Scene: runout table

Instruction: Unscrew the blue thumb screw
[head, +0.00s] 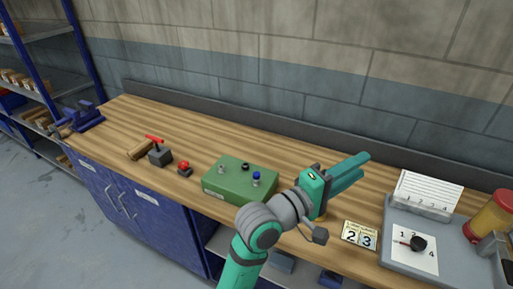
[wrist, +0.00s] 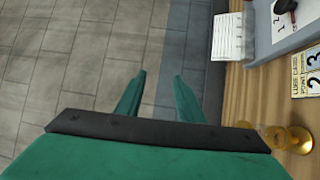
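The blue thumb screw (head: 256,176) stands upright on the right part of the green box (head: 225,190), which sits on the wooden workbench in the head view. A black-topped screw (head: 245,166) and a silver one (head: 221,168) stand on the same box. My gripper (head: 362,168) is up and to the right of the box, pointing away to the right, clear of the screw. In the wrist view its two fingers (wrist: 158,84) are apart with nothing between them. The blue screw is not in the wrist view.
A red-handled lever (head: 158,152) and red button (head: 184,168) are left of the box. To the right are a number card (head: 359,235), a grey tray (head: 400,218) and a red-yellow container (head: 489,216). A brass object (wrist: 290,138) shows in the wrist view.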

